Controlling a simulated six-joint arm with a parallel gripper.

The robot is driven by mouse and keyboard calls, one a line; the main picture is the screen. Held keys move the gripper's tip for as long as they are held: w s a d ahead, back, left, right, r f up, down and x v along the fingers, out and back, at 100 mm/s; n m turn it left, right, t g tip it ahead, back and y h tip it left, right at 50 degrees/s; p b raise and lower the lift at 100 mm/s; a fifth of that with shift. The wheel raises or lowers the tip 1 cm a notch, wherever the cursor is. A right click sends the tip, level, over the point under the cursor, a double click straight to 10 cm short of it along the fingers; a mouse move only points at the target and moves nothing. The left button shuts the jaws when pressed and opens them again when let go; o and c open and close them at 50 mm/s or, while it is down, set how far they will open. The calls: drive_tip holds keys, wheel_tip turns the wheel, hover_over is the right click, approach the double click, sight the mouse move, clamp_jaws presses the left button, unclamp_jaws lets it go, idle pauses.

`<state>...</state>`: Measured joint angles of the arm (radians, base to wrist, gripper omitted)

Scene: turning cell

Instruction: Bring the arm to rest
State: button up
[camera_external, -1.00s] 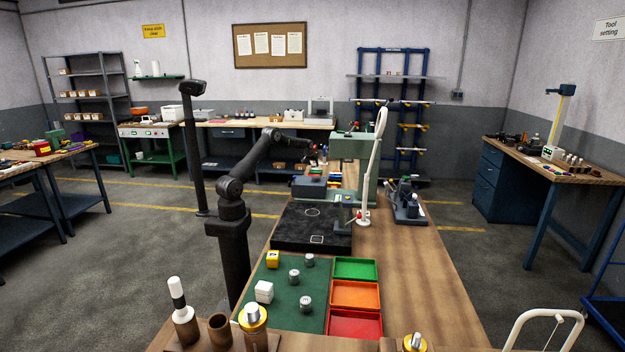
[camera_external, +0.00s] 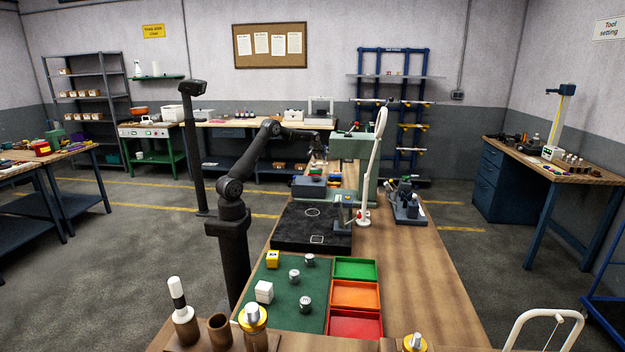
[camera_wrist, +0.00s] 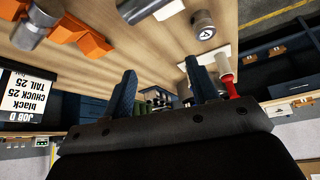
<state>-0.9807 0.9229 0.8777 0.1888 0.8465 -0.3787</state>
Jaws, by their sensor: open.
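My gripper (camera_wrist: 160,88) shows in the wrist view with two dark blue fingers apart and nothing between them. In the external view my gripper (camera_external: 318,165) is small and hangs from my raised, bent arm, over the far part of the long wooden bench (camera_external: 420,262), near the green machine (camera_external: 352,150). Its fingers are too small there to make out. In the wrist view the wooden surface fills the upper part, with an orange holder (camera_wrist: 92,42) and a grey cylinder (camera_wrist: 202,25) on it.
A white curved lamp-like arm (camera_external: 375,160) stands upright beside the green machine. A black plate (camera_external: 290,232), a green mat (camera_external: 283,315) with several metal parts, and green, orange and red trays (camera_external: 355,296) lie nearer. A job card (camera_wrist: 25,95) shows in the wrist view.

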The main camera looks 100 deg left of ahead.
drive_tip(key=w+d+r+m+t+h, duration=0.2)
drive_tip(key=w+d+r+m, duration=0.2)
drive_tip(key=d+r, duration=0.65)
drive_tip(key=w+d+r+m+t+h, duration=0.1)
drive_tip(key=w+d+r+m, duration=0.5)
drive_tip(key=d, duration=0.7)
drive_tip(key=s+d+r+m+h, duration=0.1)
drive_tip(key=d+r+m, duration=0.1)
drive_tip(key=d, duration=0.7)
drive_tip(key=s+d+r+m+h, duration=0.1)
drive_tip(key=d+r+m+h, duration=0.1)
drive_tip(key=d, duration=0.7)
drive_tip(key=s+d+r+m+h, duration=0.1)
drive_tip(key=d+r+m, duration=0.2)
drive_tip(key=d, duration=0.6)
drive_tip(key=shift+d+r+m+t, duration=0.3)
drive_tip(key=shift+r+t, duration=0.1)
drive_tip(key=shift+r, duration=0.3)
